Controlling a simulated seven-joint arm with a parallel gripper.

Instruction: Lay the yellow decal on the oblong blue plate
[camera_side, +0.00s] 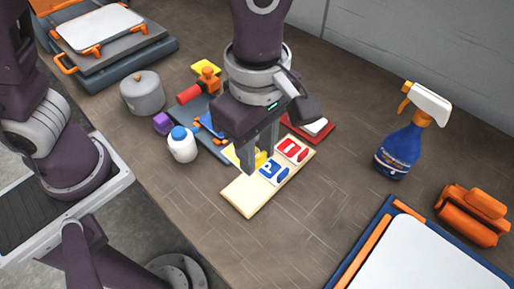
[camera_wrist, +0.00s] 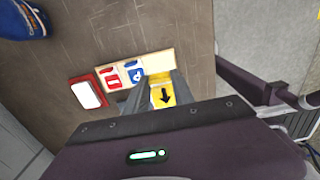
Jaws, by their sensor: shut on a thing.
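My gripper (camera_side: 258,165) points down over the left part of a cream board and is shut on the yellow decal (camera_wrist: 161,96), which bears a black arrow. In the side view the fingers partly hide the decal. A blue plate with a white symbol (camera_side: 273,172) is on the cream board (camera_side: 240,197), close beside the fingers; it also shows in the wrist view (camera_wrist: 134,71). A small blue piece (camera_side: 212,124) lies on a dark tray behind the gripper, partly hidden. I cannot tell which of these is the oblong plate, or whether the decal touches the board.
A red plate with white marks (camera_side: 292,150) sits beside the blue one. A red-framed white pad (camera_wrist: 88,93) lies beyond the board. A white bottle with blue cap (camera_side: 182,145), a grey pot (camera_side: 143,93) and a spray bottle (camera_side: 402,145) stand around.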

